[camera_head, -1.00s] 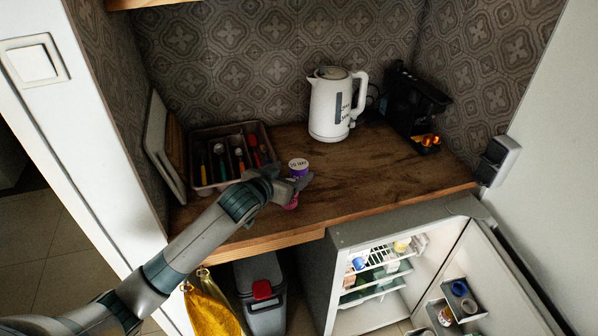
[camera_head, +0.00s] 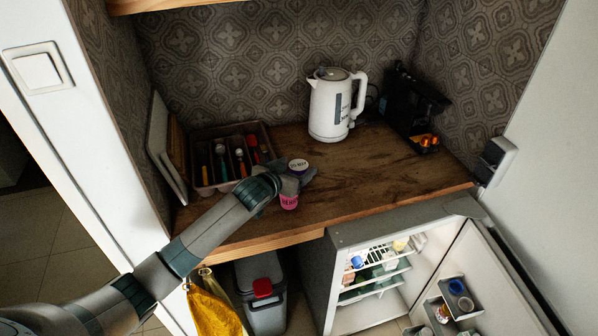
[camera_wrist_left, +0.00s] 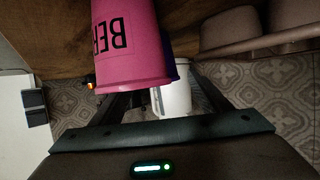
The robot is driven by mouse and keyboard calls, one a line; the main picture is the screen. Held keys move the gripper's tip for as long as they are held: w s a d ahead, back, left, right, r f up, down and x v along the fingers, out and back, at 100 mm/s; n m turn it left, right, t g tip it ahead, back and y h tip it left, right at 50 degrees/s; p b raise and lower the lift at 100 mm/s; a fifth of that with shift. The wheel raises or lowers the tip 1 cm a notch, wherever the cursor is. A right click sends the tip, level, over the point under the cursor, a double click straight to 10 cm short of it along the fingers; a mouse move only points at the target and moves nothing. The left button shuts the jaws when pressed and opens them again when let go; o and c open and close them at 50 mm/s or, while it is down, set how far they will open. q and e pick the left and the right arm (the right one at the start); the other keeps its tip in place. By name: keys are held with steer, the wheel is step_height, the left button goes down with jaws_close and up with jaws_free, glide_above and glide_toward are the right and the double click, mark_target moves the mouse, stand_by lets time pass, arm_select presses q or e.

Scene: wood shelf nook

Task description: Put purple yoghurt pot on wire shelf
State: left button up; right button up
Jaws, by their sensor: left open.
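The purple yoghurt pot with a pale lid (camera_head: 298,165) stands upright near the counter's front edge, partly hidden by my left gripper (camera_head: 300,181). A pink pot (camera_head: 288,202) stands in front of it. In the left wrist view the pink pot (camera_wrist_left: 131,45) looms large, upside down, and a sliver of the purple pot (camera_wrist_left: 171,68) shows behind it. My left gripper is open at the purple pot, its fingers on either side or close beside it; contact is unclear. A wire shelf (camera_head: 400,271) is inside the open fridge, with several small items on it. My right gripper is out of view.
A cutlery tray (camera_head: 205,190) and leaning boards (camera_head: 167,155) are at the left. A white kettle (camera_head: 329,108) and black coffee machine (camera_head: 408,105) stand at the back. The fridge door (camera_head: 490,280) hangs open at the right. The counter's middle right is clear.

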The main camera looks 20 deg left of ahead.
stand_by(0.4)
arm_select(q)
steer(key=c, duration=1.3)
steer(key=shift+c, duration=0.2)
steer(key=shift+r, duration=0.1)
steer(key=shift+r+b, duration=0.3)
steer(key=shift+r, duration=0.1)
steer(key=r+b, duration=0.1)
steer(key=r, duration=0.2)
steer(key=shift+d+r, duration=0.15)
steer(key=shift+d, duration=0.05)
steer(key=s+d+r+b, duration=0.1)
steer(key=d+r+b, duration=0.2)
steer(key=d+r, duration=0.3)
steer(key=d, duration=0.5)
steer(key=shift+s+r, duration=0.35)
steer(key=shift+r, duration=0.05)
